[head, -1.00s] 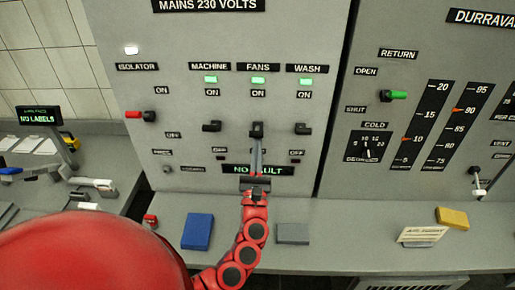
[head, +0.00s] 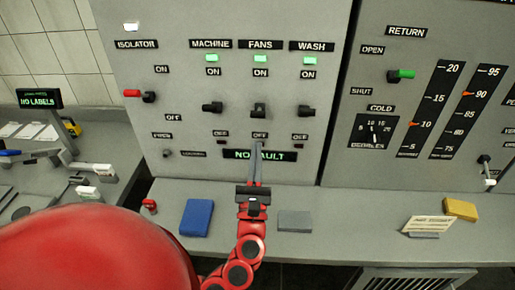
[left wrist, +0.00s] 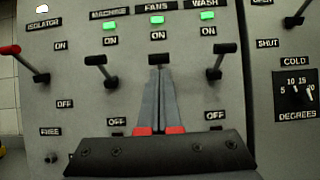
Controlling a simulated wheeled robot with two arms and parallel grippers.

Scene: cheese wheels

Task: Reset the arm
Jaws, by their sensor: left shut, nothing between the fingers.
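My left gripper (head: 257,150) is shut and empty, its thin grey fingers together in front of the grey control panel (head: 180,90). In the head view its tips are just below the black FANS switch (head: 259,110). In the left wrist view the shut fingers (left wrist: 158,80) point up at the FANS switch (left wrist: 158,59); whether they touch it I cannot tell. The MACHINE switch (head: 213,107) and WASH switch (head: 306,111) stand to either side. Green lamps are lit above all three. My right gripper is not in view.
A grey ledge below the panel holds a blue block (head: 197,217), a grey block (head: 295,221), a yellow block (head: 460,209) and a small sign (head: 429,225). The red-tipped ISOLATOR lever (head: 135,94) is left of the switches. A NO FAULT display (head: 267,155) sits behind the fingers.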

